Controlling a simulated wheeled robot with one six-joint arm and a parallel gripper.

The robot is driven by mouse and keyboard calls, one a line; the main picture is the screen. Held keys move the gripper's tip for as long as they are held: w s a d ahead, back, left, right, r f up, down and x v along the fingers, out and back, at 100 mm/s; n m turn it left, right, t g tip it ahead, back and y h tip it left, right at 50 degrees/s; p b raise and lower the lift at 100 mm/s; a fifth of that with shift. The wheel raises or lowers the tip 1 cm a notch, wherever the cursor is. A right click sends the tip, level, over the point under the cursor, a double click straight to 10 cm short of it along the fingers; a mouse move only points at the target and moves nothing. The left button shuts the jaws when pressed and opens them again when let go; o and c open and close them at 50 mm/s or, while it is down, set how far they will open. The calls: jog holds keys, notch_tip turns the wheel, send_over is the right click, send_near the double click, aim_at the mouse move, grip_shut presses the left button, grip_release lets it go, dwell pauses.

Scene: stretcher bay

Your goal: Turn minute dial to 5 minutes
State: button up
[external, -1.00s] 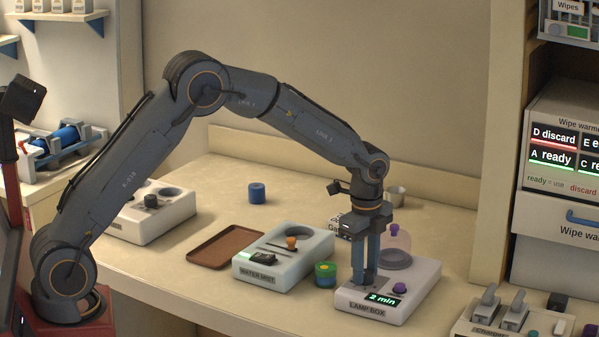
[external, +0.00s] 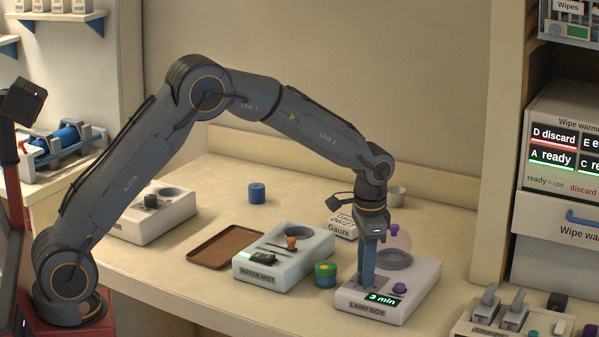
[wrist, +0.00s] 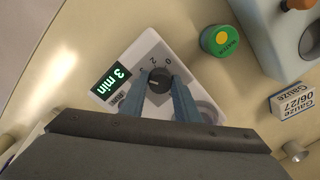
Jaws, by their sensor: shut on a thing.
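The lamp box (external: 415,299) is a white unit on the counter, and its green display (external: 382,299) reads "3 min". In the wrist view the minute dial (wrist: 159,79) is a dark round knob with a pointer mark and numbers around it. My gripper (external: 367,283) points straight down over the lamp box. Its two blue fingers (wrist: 158,90) are shut on the dial, one on each side. In the external view the fingers hide the dial. The display also shows "3 min" in the wrist view (wrist: 110,83).
A purple knob (external: 399,288) is on the lamp box, right of my fingers. A green and yellow jar (external: 325,274) and the water mist unit (external: 263,271) stand to the left. A gauze box (external: 341,228) stands behind. A brown tray (external: 222,259) lies farther left.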

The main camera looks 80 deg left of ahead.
jog(key=n, duration=0.3)
jog(key=shift+w+r+n, duration=0.1)
jog(key=shift+n, duration=0.3)
jog(key=shift+n+b, duration=0.3)
jog(key=shift+n, duration=1.6)
jog(key=o, duration=1)
jog(key=shift+o, duration=0.2)
jog(key=shift+d+r+b, duration=0.15)
jog(key=shift+r+b, duration=0.9)
jog(key=shift+r, duration=2.85)
